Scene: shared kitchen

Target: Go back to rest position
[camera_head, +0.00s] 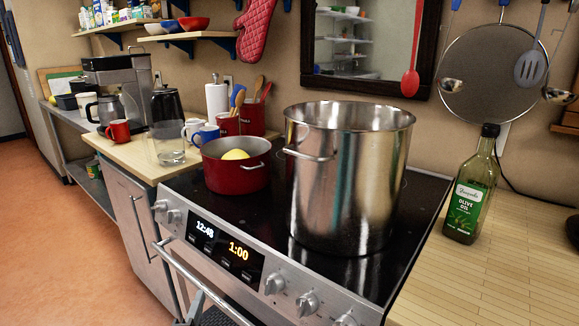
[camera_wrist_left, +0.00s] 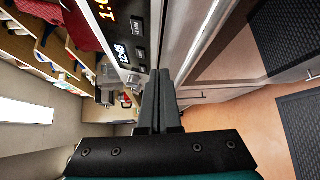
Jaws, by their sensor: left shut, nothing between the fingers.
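My left gripper (camera_head: 200,303) shows at the bottom edge of the head view, in front of the stove's oven handle. In the left wrist view its two dark fingers (camera_wrist_left: 160,88) lie together, shut and empty, close to the stove front. I cannot tell whether they touch it. My right gripper is not in view.
The stove (camera_head: 262,222) holds a large steel pot (camera_head: 345,180) and a red pot (camera_head: 228,172) with something yellow inside. An olive oil bottle (camera_head: 470,190) stands on the right wooden counter (camera_head: 490,275). Orange floor (camera_head: 55,235) is clear at left.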

